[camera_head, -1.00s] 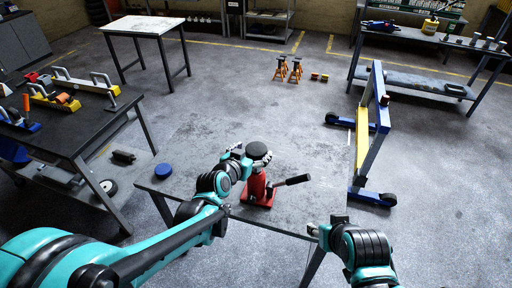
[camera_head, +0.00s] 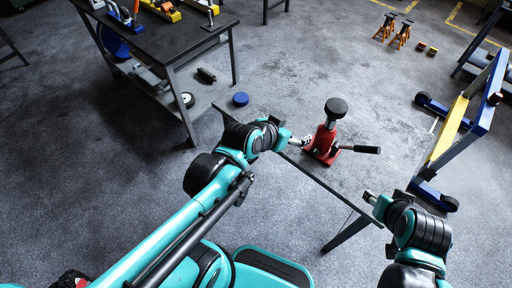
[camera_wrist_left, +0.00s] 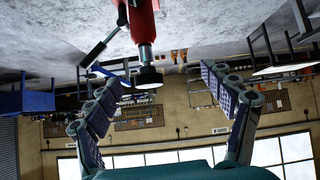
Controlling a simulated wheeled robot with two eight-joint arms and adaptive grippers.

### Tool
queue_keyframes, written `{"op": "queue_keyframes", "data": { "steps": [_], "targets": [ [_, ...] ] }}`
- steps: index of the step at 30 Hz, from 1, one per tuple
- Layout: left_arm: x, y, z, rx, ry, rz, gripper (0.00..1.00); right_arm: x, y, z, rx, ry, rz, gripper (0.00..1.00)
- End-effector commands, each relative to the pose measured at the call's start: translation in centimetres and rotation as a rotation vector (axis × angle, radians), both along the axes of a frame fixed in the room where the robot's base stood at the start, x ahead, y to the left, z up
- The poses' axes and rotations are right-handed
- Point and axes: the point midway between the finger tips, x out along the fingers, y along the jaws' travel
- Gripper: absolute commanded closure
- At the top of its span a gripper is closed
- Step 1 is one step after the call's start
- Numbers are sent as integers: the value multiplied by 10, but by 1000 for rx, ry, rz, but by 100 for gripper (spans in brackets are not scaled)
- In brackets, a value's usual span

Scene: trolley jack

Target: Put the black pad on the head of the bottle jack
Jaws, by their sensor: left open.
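The black pad (camera_head: 336,107) is a round disc sitting on the head of the red bottle jack (camera_head: 324,143), which stands upright on the grey table. In the left wrist view, which is upside down, the pad (camera_wrist_left: 148,76) is on the jack's post, beyond the open fingers. My left gripper (camera_head: 304,141) is at the left of the jack, lower than the pad. It shows open and empty in the left wrist view (camera_wrist_left: 160,82). My right gripper (camera_head: 370,197) is near the table's front edge, apart from the jack; its fingers are too small to read.
The jack's dark handle (camera_head: 362,149) sticks out right. A blue disc (camera_head: 240,99) lies at the table's left corner. A blue and yellow frame (camera_head: 462,120) stands at right. A black workbench (camera_head: 160,35) with tools stands at upper left. The table behind the jack is clear.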

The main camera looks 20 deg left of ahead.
Motion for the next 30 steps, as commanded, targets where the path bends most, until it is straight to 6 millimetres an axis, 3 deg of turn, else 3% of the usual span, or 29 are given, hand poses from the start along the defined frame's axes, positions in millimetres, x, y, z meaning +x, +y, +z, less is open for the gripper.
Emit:
{"op": "queue_keyframes", "data": {
  "steps": [3, 9, 20, 27, 30],
  "targets": [
    [-46, 34, -10, 35, 125, 106, 18, 0, 0, 0, 0, 0, 0, 55],
    [-94, 69, -20, 73, 246, 238, 18, 0, 0, 0, 0, 0, 0, 55],
    [-101, 75, -22, 79, 263, 263, 18, 0, 0, -1, 0, 0, 0, 55],
    [-101, 75, -57, 79, 263, 262, 18, 0, 0, -35, 0, 0, 0, 55],
    [-101, 75, -63, 78, 262, 261, 18, 0, 0, -41, 0, 0, 0, 55]
  ]
}}
